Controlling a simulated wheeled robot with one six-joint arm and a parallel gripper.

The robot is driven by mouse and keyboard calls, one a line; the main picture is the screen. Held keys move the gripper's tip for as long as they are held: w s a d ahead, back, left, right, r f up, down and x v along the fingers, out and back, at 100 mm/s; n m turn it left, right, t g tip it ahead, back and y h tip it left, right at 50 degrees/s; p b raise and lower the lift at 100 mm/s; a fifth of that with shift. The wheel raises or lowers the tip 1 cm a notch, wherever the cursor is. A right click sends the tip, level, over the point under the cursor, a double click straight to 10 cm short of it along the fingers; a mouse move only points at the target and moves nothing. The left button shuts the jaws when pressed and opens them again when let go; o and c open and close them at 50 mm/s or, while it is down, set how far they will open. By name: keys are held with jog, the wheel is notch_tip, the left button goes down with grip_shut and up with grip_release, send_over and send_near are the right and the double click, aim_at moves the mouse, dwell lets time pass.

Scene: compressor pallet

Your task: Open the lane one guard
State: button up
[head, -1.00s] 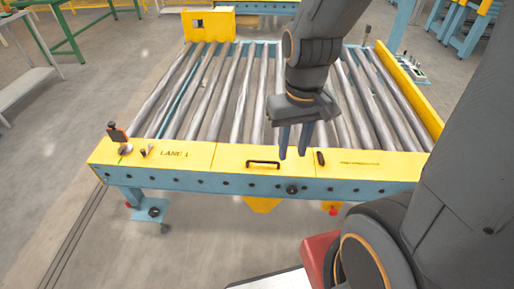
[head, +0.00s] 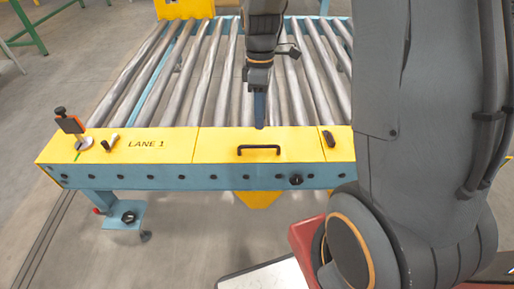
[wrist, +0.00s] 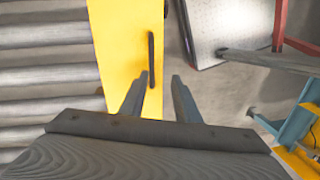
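The lane one guard is a yellow panel (head: 225,146) on the front of the roller conveyor, right of the "LANE 1" lettering. It lies flat and closed, with a black bar handle (head: 259,149) on top. My gripper (head: 259,127) points down just behind the handle in the head view, where its fingers overlap each other. In the wrist view my gripper (wrist: 160,85) has its two fingers apart with nothing between the tips. The handle (wrist: 151,58) shows beyond the fingertips, lined up with the gap, nearer the left finger. No contact shows.
Grey rollers (head: 200,85) lie behind the yellow front rail. A black latch-like piece (head: 329,139) sits right of the handle. A blue beam (head: 150,177) runs below.

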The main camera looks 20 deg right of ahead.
jog(key=shift+n, duration=0.8)
jog(key=f+b, duration=0.1)
jog(key=f, duration=0.4)
jog(key=f+b, duration=0.1)
jog(key=f, duration=0.4)
jog(key=shift+w+a+f, duration=0.2)
jog(key=shift+f, duration=0.05)
grip_shut()
